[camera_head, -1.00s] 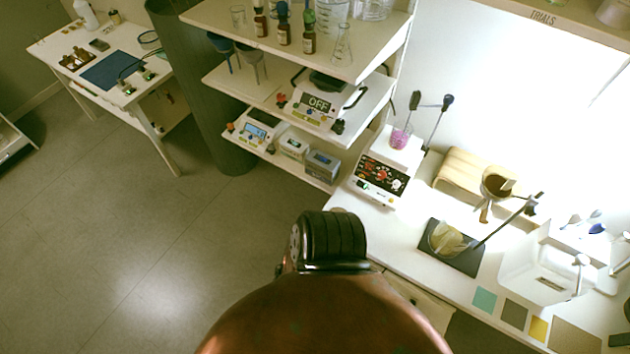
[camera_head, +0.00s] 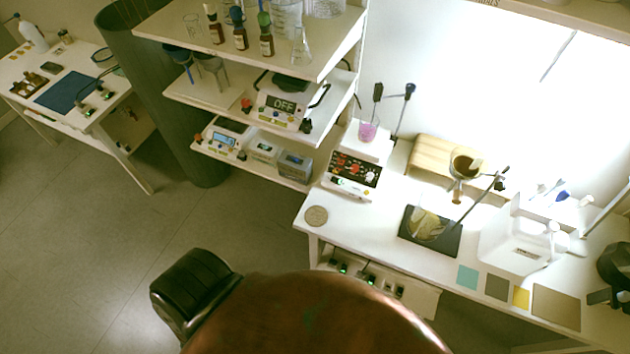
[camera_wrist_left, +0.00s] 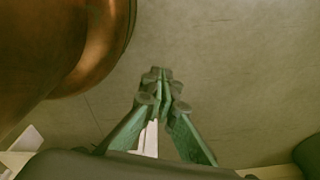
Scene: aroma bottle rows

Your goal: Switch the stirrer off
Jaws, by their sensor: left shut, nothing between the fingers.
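A white stirrer-like unit (camera_head: 350,178) with a dark front panel and red knobs stands on the white bench in the head view. Another white unit (camera_head: 284,107), with a dark display reading OFF, sits on the middle shelf. The pictures do not settle which one is the task's stirrer. My left gripper (camera_wrist_left: 161,78) is shut and empty above the floor in the left wrist view, away from both units. My right gripper is not in view.
The bench (camera_head: 362,232) also holds a dark mat with a glass vessel (camera_head: 428,225), a wooden block (camera_head: 440,156) and a white machine (camera_head: 513,241). A shelf rack (camera_head: 225,92) and a dark column (camera_head: 150,85) stand left of it. The floor at left is clear.

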